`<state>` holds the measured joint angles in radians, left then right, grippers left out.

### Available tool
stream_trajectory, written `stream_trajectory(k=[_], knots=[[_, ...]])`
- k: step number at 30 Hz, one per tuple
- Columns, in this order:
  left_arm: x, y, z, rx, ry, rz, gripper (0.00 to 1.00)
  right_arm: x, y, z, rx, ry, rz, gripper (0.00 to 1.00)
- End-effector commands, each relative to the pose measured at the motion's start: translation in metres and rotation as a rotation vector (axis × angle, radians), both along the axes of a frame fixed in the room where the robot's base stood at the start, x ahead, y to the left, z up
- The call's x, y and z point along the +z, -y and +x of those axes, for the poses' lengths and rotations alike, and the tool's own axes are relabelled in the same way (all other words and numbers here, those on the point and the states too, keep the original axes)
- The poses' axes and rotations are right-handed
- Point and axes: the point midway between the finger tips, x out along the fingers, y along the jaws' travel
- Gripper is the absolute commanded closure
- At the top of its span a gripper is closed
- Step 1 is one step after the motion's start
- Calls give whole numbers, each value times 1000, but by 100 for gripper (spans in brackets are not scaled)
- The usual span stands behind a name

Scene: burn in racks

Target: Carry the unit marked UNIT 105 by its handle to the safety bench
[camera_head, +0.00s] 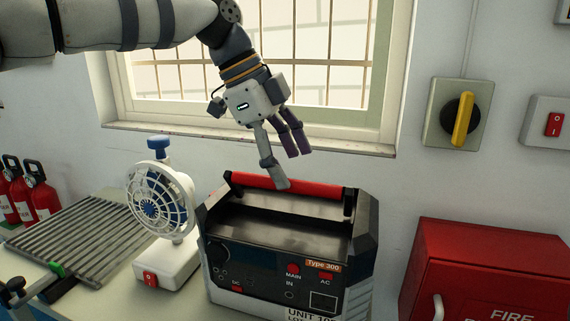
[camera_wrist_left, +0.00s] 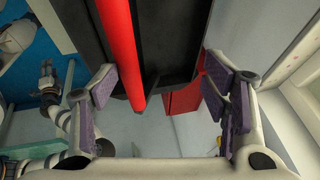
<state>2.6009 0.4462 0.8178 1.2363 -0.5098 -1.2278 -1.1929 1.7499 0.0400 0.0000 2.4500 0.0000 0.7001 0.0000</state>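The unit (camera_head: 290,245) is a dark box with a light lower part, standing on the bench under the window. My left gripper (camera_head: 290,168) is open above the unit, one finger overlapping the handle in the head view. In the left wrist view the handle (camera_wrist_left: 120,45) runs between the spread fingers, closer to the left one; contact cannot be told. The safety bench cannot be identified.
A white fan (camera_head: 160,205) stands close left of the unit, beside a ribbed grey plate (camera_head: 85,240). Red extinguishers (camera_head: 40,190) are at far left. A red fire cabinet (camera_head: 490,265) stands at right. The window sill (camera_head: 250,140) and wall are behind the gripper.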

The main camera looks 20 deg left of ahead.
Motion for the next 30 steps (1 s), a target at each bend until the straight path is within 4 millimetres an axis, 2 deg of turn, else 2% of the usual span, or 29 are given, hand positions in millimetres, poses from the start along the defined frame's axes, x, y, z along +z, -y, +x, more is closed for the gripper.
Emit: stream_trajectory(k=[1,5,6,8,24,30], knots=[[-7,-2,3,3,-5,7,34,-2,0,-2,0,-7,0,60],[-5,-3,3,2,-2,7,29,-1,0,-1,0,-5,0,60],[-5,-3,3,2,-2,7,15,-1,0,-1,0,-4,0,60],[-4,-2,2,2,-2,6,2,-1,0,-1,0,-4,0,60],[-1,-1,1,0,-1,3,0,0,0,0,0,-1,0,60],[18,-8,-3,2,6,3,0,6,0,6,0,24,0,60]])
